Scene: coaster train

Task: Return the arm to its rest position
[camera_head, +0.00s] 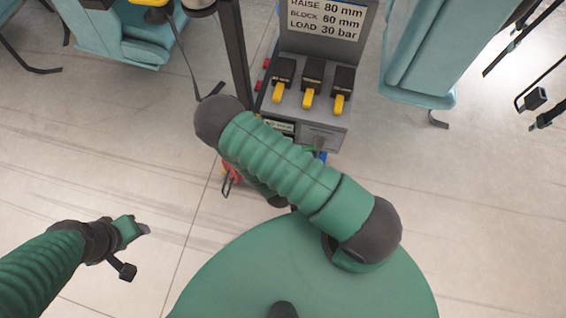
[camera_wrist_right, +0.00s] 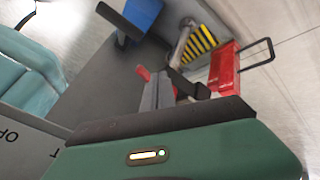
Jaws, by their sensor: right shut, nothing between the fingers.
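My right arm (camera_head: 285,165) crosses the middle of the head view, bent at the elbow in front of a grey console. Its forearm folds back under the upper arm, so the right gripper is hidden there.
The grey console (camera_head: 312,126) carries several black levers with yellow handles (camera_head: 309,98) and a sign (camera_head: 327,20). A red part (camera_wrist_right: 224,70) with a black wire handle and a blue block (camera_wrist_right: 140,14) are close by. Teal seats (camera_head: 425,50) stand behind. Floor at left is clear.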

